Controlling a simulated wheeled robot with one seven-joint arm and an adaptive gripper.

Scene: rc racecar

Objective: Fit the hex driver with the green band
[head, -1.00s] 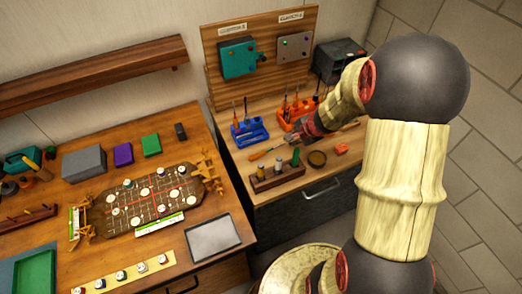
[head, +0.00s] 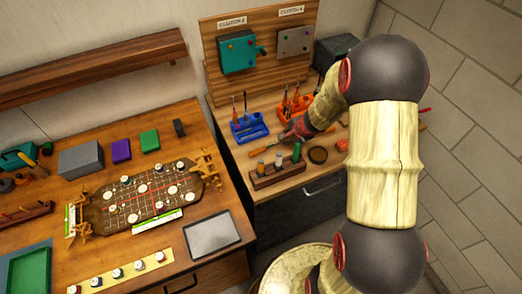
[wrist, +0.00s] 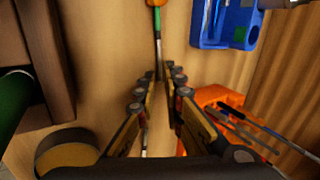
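A hex driver with an orange handle (head: 262,150) lies on the right bench. In the wrist view its handle end (wrist: 155,3) is cut by the top edge, and a dark green band (wrist: 157,20) shows below it. Its thin shaft (wrist: 158,55) points down toward my fingertips. My gripper (wrist: 166,78) is open, with a narrow gap between the fingers, low over the bench. The shaft's end is close to or between the tips; I cannot tell if they touch it. In the head view my gripper (head: 294,132) is partly hidden by my arm.
A wooden rack (head: 262,183) with upright handles stands in front, beside a round dish (head: 318,155). A blue tool holder (head: 240,134) and an orange tool holder (head: 283,112) stand behind. A panel with a teal box (head: 237,55) and a grey box (head: 294,41) rises at the back.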

